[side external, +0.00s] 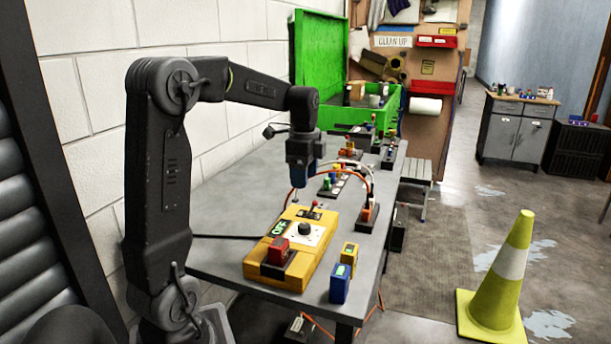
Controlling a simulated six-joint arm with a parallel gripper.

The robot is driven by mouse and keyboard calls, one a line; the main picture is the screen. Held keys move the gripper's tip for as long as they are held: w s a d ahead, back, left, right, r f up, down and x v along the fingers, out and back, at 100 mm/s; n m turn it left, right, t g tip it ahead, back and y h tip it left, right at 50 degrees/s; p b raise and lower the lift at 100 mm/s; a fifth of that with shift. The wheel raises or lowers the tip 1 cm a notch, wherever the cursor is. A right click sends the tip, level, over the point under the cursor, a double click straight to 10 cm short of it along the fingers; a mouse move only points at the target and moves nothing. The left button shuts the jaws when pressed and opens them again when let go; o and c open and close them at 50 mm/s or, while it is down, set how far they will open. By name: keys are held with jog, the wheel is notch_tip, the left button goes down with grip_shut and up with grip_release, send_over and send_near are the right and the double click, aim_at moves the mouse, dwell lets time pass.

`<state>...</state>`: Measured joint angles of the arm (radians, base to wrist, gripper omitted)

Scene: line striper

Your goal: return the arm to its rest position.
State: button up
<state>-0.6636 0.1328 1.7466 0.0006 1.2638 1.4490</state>
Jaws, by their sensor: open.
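My arm is black and bends over the grey table (222,208) from the left. My gripper (297,192) points down above the back end of a yellow control box (309,266). The box has a green OFF label, a black knob (304,229) on a white plate, a red block (278,250) at its front and a small red-tipped lever (315,206) at its back. The gripper is open, and I see nothing held in it. Its fingertips are small and dark here, and I cannot tell their exact gap from the lever.
A blue block (340,284) and a yellow block (349,257) stand right of the box. An orange cable (337,162) arches behind the gripper among several small devices. An open green case (345,113) stands at the back. A yellow cone (511,266) stands on the floor.

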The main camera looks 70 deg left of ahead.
jog(key=s+d+r+n+t+y, duration=0.1)
jog(key=s+d+n, duration=0.1)
jog(key=d, duration=0.6)
jog(key=s+d+r+n+t, duration=0.2)
jog(key=s+d, duration=0.1)
jog(key=d, duration=0.4)
jog(key=s+d+f+n+t+h, duration=0.1)
jog(key=s+d+f+n+t, duration=0.1)
jog(key=s+d+n, duration=0.3)
jog(key=s+d+f, duration=0.1)
jog(key=s+d, duration=0.2)
jog(key=d, duration=0.1)
jog(key=shift+d+t, duration=0.3)
jog(key=shift+d, duration=0.05)
jog(key=shift+w, duration=0.1)
